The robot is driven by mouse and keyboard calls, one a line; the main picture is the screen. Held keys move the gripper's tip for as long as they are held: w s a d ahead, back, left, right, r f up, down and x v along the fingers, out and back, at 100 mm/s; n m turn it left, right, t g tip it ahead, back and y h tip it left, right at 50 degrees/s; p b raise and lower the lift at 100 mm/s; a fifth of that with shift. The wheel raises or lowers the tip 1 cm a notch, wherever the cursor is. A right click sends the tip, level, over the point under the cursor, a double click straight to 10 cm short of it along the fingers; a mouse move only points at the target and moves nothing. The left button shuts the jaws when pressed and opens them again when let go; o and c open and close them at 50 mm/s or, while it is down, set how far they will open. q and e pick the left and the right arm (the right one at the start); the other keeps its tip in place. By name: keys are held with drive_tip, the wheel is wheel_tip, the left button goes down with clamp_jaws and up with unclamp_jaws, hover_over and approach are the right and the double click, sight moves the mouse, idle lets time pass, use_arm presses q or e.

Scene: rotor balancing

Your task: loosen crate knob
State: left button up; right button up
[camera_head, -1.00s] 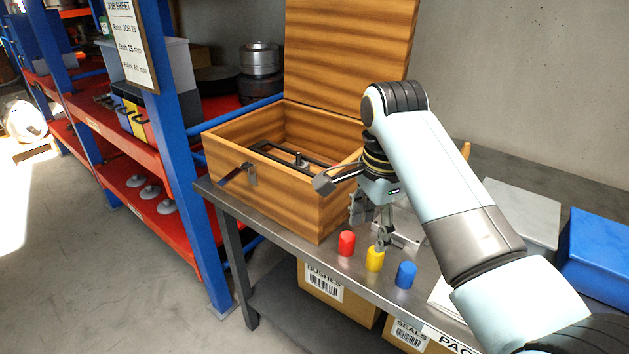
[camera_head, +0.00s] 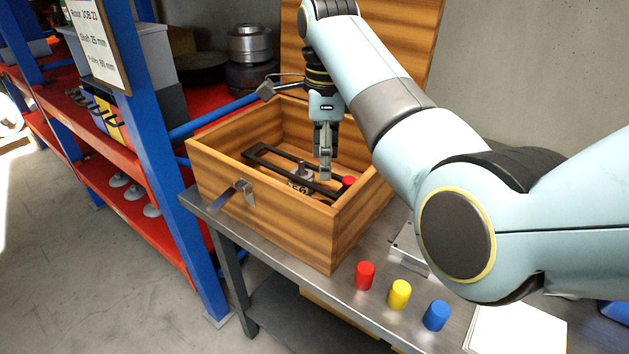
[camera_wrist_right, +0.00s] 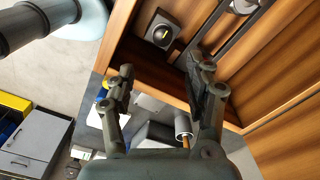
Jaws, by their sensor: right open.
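The wooden crate (camera_head: 262,205) stands on the steel bench with its lid raised. Inside it lies a black clamp frame (camera_head: 264,158) with a small metal knob (camera_head: 304,168) near its middle. In the right wrist view a round metal piece, apparently the knob (camera_wrist_right: 243,5), sits on a dark bar at the top edge. My right gripper (camera_head: 325,172) points down inside the crate opening, just right of the knob and apart from it. In the wrist view its fingers (camera_wrist_right: 160,82) are spread with nothing between them. My left gripper is not in view.
Red (camera_head: 365,276), yellow (camera_head: 399,294) and blue (camera_head: 436,315) cylinders stand on the bench before the crate. A metal latch (camera_head: 245,192) sticks out from the crate front. A blue-posted shelf (camera_head: 160,150) stands at left. A square block (camera_wrist_right: 163,30) lies inside the crate.

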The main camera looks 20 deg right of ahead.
sight(324, 200)
wheel_tip(324, 200, down, 7)
drive_tip(key=shift+w+f, duration=0.2)
drive_tip(key=shift+f, duration=1.6)
drive_tip(key=c, duration=0.5)
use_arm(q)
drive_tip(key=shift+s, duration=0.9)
use_arm(e)
clamp_jaws()
